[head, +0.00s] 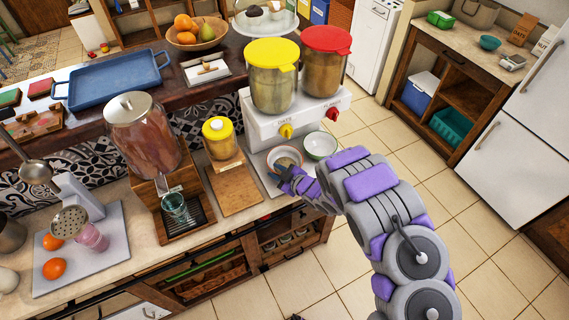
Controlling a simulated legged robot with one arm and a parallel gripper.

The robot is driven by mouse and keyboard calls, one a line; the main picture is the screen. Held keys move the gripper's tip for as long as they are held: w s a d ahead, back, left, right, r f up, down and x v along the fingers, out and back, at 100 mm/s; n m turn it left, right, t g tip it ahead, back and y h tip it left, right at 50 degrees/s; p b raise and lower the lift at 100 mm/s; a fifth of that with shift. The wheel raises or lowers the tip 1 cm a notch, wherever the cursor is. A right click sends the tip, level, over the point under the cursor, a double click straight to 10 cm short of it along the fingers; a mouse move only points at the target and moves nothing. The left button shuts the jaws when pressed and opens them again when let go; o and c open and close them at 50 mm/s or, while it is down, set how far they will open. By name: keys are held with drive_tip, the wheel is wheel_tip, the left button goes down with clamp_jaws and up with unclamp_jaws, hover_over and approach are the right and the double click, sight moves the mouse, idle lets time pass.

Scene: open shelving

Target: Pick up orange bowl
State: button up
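A small bowl with an orange-tinted rim (284,154) stands on the counter below the two-tank dispenser. It is the likeliest orange bowl in view. My gripper (281,176) is at the bowl's near side, and its fingers overlap the lower edge in the picture. I cannot tell whether they touch the bowl. The fingers are small and dark, and their opening is not clear. Part of the bowl's near side is hidden by my gripper.
A green-and-white bowl (320,146) stands close on the right. The white dispenser (262,126) with yellow and red lids rises behind. A wooden board (234,188) and yellow-lidded jar (218,138) are to the left. Tiled floor (440,180) is open at right.

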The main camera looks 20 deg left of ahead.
clamp_jaws()
idle(0.4)
